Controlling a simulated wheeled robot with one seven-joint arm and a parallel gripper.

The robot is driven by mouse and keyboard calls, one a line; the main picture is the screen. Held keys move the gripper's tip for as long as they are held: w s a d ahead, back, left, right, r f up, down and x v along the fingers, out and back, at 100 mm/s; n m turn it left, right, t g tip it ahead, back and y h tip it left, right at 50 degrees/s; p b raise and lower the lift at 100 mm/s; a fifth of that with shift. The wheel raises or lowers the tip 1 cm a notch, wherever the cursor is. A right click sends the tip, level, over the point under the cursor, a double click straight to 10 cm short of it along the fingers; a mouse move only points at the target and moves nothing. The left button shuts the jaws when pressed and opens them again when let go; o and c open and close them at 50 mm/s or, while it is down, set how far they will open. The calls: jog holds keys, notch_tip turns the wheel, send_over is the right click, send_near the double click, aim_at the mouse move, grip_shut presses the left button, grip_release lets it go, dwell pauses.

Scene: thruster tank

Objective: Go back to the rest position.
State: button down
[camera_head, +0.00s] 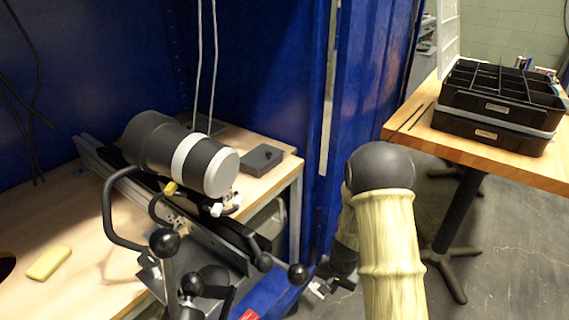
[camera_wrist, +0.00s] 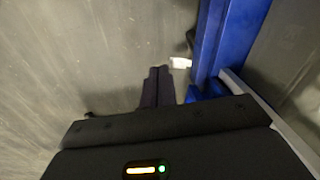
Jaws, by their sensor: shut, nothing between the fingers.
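My gripper shows in the wrist view (camera_wrist: 158,72) with its two dark fingers side by side and touching, empty. It points down at the grey floor.
A black and grey thruster (camera_head: 190,158) sits on a rail mount on the wooden bench (camera_head: 40,300) at left, with ball-ended levers (camera_head: 164,243) near my gripper. A blue post (camera_wrist: 222,35) is close at right in the wrist view. Stacked black trays (camera_head: 495,105) stand on the right table.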

jog(key=s+r+n+t+p, duration=0.1)
jog(key=s+r+n+p, duration=0.1)
jog(key=s+r, duration=0.5)
jog(key=s+d+r+n+p, duration=0.1)
jog(key=s+r+p, duration=0.15)
jog(key=r, duration=0.85)
jog(key=s+r+n+t+p, duration=0.1)
jog(key=s+r+n, duration=0.1)
jog(key=s+r, duration=0.5)
notch_tip(320, 180, up, 39)
jog(key=w+p, duration=0.2)
jog(key=p, duration=3.6)
jog(key=shift+w+d+h, duration=0.2)
jog(key=shift+h, duration=0.2)
jog(key=shift+r, duration=0.1)
jog(key=shift+a, duration=0.15)
